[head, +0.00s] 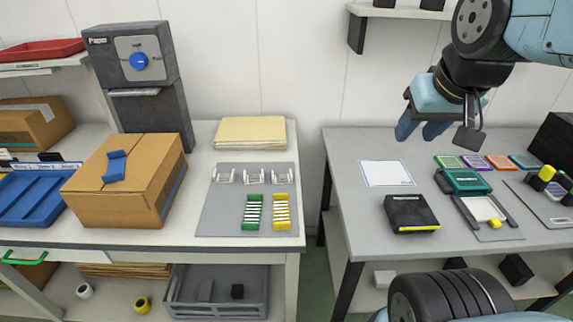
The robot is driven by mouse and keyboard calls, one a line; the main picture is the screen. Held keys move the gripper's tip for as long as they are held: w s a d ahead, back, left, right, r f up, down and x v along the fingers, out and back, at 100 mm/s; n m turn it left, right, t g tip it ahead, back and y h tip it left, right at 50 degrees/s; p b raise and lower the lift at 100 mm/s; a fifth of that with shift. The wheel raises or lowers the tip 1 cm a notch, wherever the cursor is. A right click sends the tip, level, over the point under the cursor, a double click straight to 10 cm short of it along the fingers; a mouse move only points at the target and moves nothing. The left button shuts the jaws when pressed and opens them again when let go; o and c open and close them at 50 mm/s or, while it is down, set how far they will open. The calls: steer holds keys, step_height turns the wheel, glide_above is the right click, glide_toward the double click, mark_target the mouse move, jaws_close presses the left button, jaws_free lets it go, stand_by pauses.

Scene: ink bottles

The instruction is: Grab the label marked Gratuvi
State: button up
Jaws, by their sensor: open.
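No label can be read as Gratuvi from here; any print is too small. A row of small colour-edged cards, perhaps labels, lies at the back of the right table: a green one (449,162), a purple one (474,162), a red one (499,162) and a teal one (524,161). A white sheet with a blue border (386,174) lies flat to their left. My gripper (421,132) is open and empty, its light blue fingers pointing down above the back edge of the right table, apart from the cards.
On the right table (350,222) are a black box (410,213), a teal stamp-like block (466,182) and a grey tray with a white pad (482,208). Bottles stand at far right. A gap separates the left table (205,136), holding a cardboard box (125,185) and green and yellow racks.

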steer(key=shift+a, duration=0.2)
steer(key=shift+o, duration=1.3)
steer(key=shift+w+a, duration=0.1)
steer(key=shift+o, duration=0.7)
steer(key=shift+w+a+f, duration=0.1)
steer(key=shift+w+f, duration=0.05)
steer(key=shift+f, duration=0.05)
steer(key=shift+o, duration=1.2)
steer(key=w+a+f+m+g+y, duration=0.2)
steer(key=w+f+m+g+y, duration=0.1)
steer(key=w+f+m+g, duration=0.1)
steer(key=shift+w+a+f+g+y, duration=0.25)
steer(key=shift+w+f+g+y, duration=0.2)
steer(key=shift+w, duration=0.65)
steer(key=m+g+y, duration=0.2)
steer(key=m+y, duration=0.8)
steer(key=m, duration=0.3)
glide_toward(296, 178)
steer(key=s+d+r, duration=0.1)
steer(key=d+r, duration=0.2)
steer(key=r, duration=0.2)
steer(key=shift+h, duration=0.25)
steer(key=shift+w+x, duration=0.15)
steer(key=shift+x, duration=3.3)
steer(key=shift+w+x, duration=0.15)
steer(key=shift+x, duration=3.25)
